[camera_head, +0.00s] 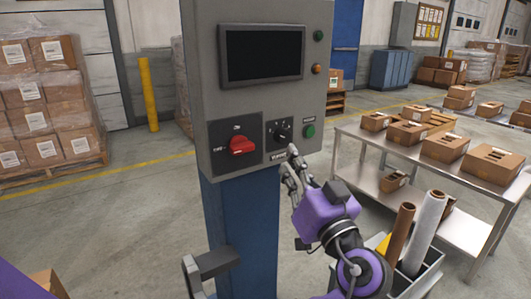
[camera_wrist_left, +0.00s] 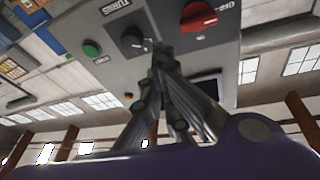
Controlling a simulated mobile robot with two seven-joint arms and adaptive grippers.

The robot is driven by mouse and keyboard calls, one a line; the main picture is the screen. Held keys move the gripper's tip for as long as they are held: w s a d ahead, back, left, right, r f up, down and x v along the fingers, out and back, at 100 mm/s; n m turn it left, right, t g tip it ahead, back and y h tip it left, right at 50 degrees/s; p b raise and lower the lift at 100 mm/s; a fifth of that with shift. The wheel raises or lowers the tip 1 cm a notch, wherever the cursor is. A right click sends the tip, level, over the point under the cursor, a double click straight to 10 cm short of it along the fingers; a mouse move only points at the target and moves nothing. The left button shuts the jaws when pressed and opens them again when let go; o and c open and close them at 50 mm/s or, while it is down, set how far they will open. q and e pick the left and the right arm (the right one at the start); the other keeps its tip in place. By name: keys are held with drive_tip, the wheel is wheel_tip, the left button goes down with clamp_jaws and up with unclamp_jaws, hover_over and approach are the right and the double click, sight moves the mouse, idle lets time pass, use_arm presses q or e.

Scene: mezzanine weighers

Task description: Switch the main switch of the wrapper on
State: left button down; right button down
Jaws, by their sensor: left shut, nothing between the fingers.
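The wrapper's main switch is a red rotary handle (camera_head: 242,145) on a dark plate of the grey control box (camera_head: 208,100). Its handle lies about level, toward the OFF mark at its left; ON is marked above. In the left wrist view the red handle (camera_wrist_left: 199,16) appears upside down at the top. My left gripper (camera_head: 289,160) is shut and empty, right of and below the red handle, near the black knob (camera_head: 280,132). In the wrist view its fingertips (camera_wrist_left: 162,52) lie between the black knob (camera_wrist_left: 133,41) and the red handle. Contact with the knob cannot be told.
A green button (camera_head: 310,130) sits right of the knob, and a dark screen (camera_head: 262,53) above. A blue column (camera_head: 240,230) carries the box. A steel table (camera_head: 375,142) with cartons and a bin with rolls (camera_head: 424,232) stand right. Wrapped pallet cartons (camera_head: 42,100) stand left.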

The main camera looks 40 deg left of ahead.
use_arm(q)
drive_tip(key=s+r+n+g, duration=0.1)
drive_tip(key=r+n+g+y, duration=0.1)
drive_tip(key=r, duration=0.1)
drive_tip(key=s+r+n+g+y+b, duration=0.1)
drive_tip(key=r+n, duration=0.1)
drive_tip(key=shift+s+r, duration=0.15)
drive_tip(key=shift+s, duration=0.2)
wheel_tip(320, 180, up, 4)
drive_tip(key=f+p, duration=0.1)
drive_tip(key=p, duration=0.2)
hover_over(241, 147)
drive_tip(key=w+d, duration=0.2)
drive_tip(key=d, duration=0.2)
drive_tip(key=f, duration=0.3)
drive_tip(key=shift+w+a+f, duration=0.15)
drive_tip(key=shift+w+f, duration=0.1)
drive_tip(key=shift+f, duration=0.1)
